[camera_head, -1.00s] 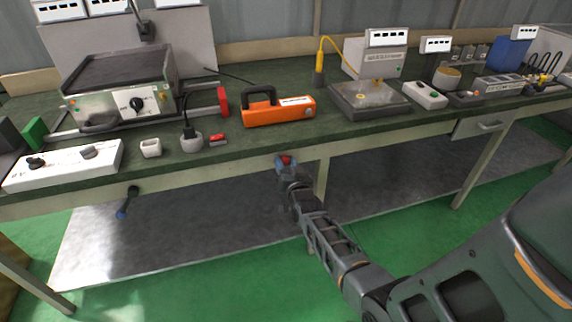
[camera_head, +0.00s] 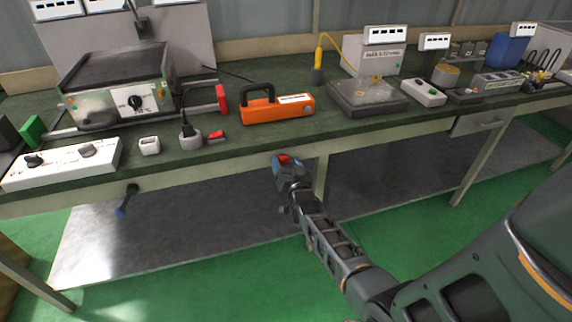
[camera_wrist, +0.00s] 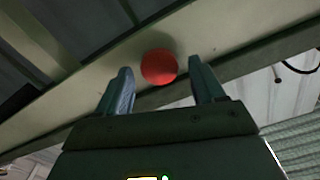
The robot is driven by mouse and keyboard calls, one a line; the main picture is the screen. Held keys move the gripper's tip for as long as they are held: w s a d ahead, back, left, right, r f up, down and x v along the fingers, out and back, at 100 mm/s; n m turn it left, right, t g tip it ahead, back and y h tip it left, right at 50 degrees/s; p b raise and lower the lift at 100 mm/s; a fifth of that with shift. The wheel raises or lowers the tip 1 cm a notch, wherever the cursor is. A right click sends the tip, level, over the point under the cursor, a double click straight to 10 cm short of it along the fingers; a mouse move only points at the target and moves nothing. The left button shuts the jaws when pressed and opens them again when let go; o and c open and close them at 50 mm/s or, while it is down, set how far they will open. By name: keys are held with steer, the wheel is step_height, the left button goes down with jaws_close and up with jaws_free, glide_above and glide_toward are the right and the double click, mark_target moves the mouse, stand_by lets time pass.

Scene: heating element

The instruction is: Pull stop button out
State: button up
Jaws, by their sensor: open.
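The stop button (camera_wrist: 159,67) is a round red knob on the pale front rail of the workbench. In the wrist view it sits just beyond the fingertips, between the two fingers in the picture. My gripper (camera_wrist: 160,82) is open, with a finger on each side of the button and a visible gap at both sides. In the head view my gripper (camera_head: 284,161) is at the bench's front edge, and a bit of red shows at its tip. I cannot tell whether any finger touches the button.
The workbench (camera_head: 240,152) carries an orange case (camera_head: 278,108), a grey socket (camera_head: 190,140), a white control box (camera_head: 62,162) and a hot plate (camera_head: 368,98). A blue-ended handle (camera_head: 126,202) hangs below the front edge at left. The space under the bench is open.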

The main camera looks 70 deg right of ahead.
steer(key=v, duration=0.7)
steer(key=shift+s+a+p, duration=0.25)
steer(key=shift+a+p, duration=0.05)
steer(key=shift+p, duration=0.05)
